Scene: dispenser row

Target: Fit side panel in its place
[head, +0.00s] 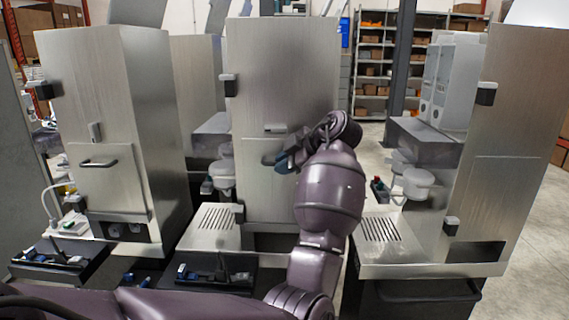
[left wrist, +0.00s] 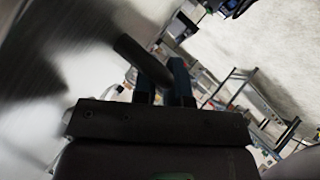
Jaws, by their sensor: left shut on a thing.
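The side panel (head: 252,190) is a brushed-metal sheet at the lower front of the middle dispenser (head: 275,75). It looks upright and close to the cabinet face, but I cannot tell whether it is fully seated. My left gripper (head: 284,161) is at the panel's dark handle, partly hidden by my own wrist and arm. In the left wrist view, the blue fingertips (left wrist: 165,82) are shut on the dark handle bar (left wrist: 143,60), with a blurred metal surface at left. My right gripper is not in view.
A left dispenser (head: 110,90) and a right dispenser (head: 515,110) flank the middle one. A slotted metal shelf (head: 385,229) is right of my arm. Black trays with small parts (head: 215,277) are in front. Concrete floor (head: 530,220) is clear at right.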

